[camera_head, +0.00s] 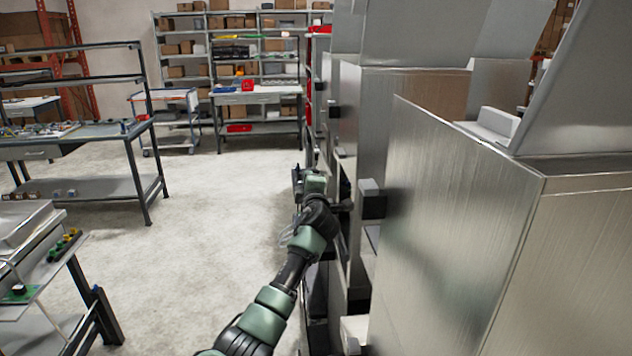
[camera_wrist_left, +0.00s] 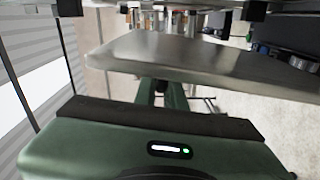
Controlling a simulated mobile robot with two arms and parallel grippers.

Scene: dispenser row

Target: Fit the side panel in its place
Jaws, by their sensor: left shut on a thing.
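The side panel (camera_wrist_left: 200,62) shows in the left wrist view as a flat grey metal sheet with rounded corners, reaching across the picture beyond my green gripper body. My left gripper (camera_wrist_left: 161,94) is shut on it; the grip itself is mostly hidden. In the head view my left gripper (camera_head: 313,182) is beside the row of metal dispensers, at the aisle side. The panel cannot be clearly made out there. The nearest dispenser (camera_head: 450,220) is a large brushed-metal cabinet filling the right. The place for the panel cannot be made out. My right gripper is not in view.
More dispensers (camera_head: 385,110) stand behind the nearest one, with dark blocks (camera_head: 373,200) jutting from their sides into narrow gaps. The aisle floor (camera_head: 220,210) to the left is clear. Workbenches (camera_head: 85,132) stand at left, shelves (camera_head: 235,45) at the back.

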